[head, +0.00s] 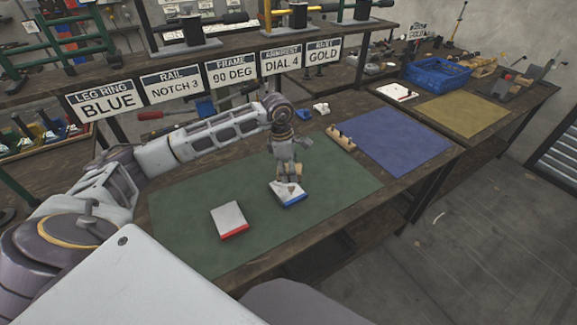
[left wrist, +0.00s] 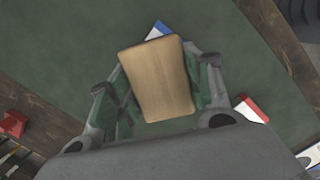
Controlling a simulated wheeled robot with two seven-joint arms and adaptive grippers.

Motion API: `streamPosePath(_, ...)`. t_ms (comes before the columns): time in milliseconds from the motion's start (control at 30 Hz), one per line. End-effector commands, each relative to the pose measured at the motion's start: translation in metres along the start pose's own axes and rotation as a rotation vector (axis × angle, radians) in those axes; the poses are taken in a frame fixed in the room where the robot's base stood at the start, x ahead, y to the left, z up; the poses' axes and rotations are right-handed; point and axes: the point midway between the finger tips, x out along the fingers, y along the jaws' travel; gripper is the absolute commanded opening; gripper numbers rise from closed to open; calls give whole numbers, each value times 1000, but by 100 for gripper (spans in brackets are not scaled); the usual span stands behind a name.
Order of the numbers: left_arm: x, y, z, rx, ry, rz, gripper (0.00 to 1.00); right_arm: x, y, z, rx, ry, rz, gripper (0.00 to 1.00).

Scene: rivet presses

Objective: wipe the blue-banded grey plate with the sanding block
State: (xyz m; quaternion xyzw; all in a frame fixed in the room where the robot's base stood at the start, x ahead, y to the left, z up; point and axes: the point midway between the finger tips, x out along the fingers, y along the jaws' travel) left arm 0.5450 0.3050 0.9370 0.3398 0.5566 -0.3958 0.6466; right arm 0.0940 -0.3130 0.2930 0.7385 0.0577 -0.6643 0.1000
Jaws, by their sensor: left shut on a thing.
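The blue-banded grey plate (head: 286,195) lies on the green mat in the head view, under my left gripper. My left gripper (head: 289,174) points down and is shut on the sanding block. The block is a tan, wood-coloured piece (left wrist: 157,80) between the fingers in the left wrist view. There it hides most of the plate, and only a blue-and-white corner (left wrist: 158,31) shows past it. I cannot tell whether block and plate touch. A red-banded grey plate (head: 229,219) lies to the left on the same mat. My right gripper is not in view.
The green mat (head: 185,205) is mostly clear around the plates. A small wooden rack (head: 341,139) stands at its right edge, beside a blue mat (head: 395,143). A blue crate (head: 437,74) and a tan mat (head: 462,115) are farther right. Signs hang along the back shelf.

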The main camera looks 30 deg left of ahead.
Motion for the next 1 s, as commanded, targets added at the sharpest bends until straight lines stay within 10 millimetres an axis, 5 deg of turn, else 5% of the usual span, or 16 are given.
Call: streamPosePath(1000,1,-8,-4,121,0,-18,27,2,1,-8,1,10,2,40)
